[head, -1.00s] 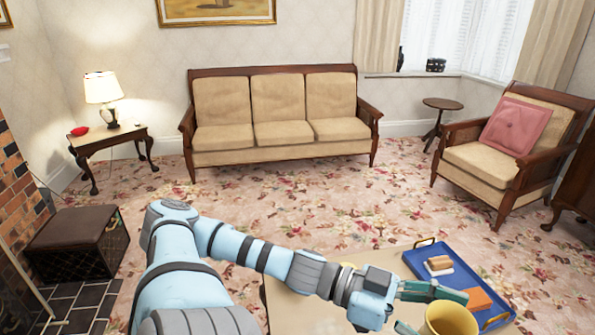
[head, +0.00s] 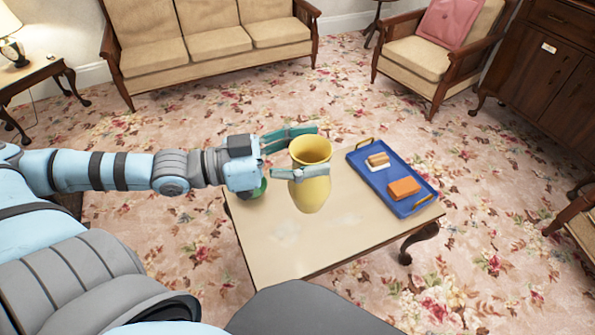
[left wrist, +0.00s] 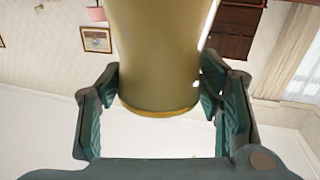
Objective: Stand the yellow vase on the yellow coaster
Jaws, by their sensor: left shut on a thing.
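The yellow vase (head: 312,193) is upright over the middle of the table, its open mouth facing up. My left gripper (head: 296,152) is shut on the vase from the left, one finger on its near side and one on its far side below the rim. The left wrist view also shows the vase (left wrist: 158,55) between the two fingers (left wrist: 160,100). I cannot tell whether its base touches the table. I do not see the yellow coaster; the arm, gripper or vase may hide it. My right gripper is out of view.
The pale table (head: 285,240) has a clear front part. A blue tray (head: 408,206) with an orange block (head: 403,188) and a brown-and-white item (head: 377,161) lies at its right. A green object (head: 262,189) is partly hidden by the left gripper.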

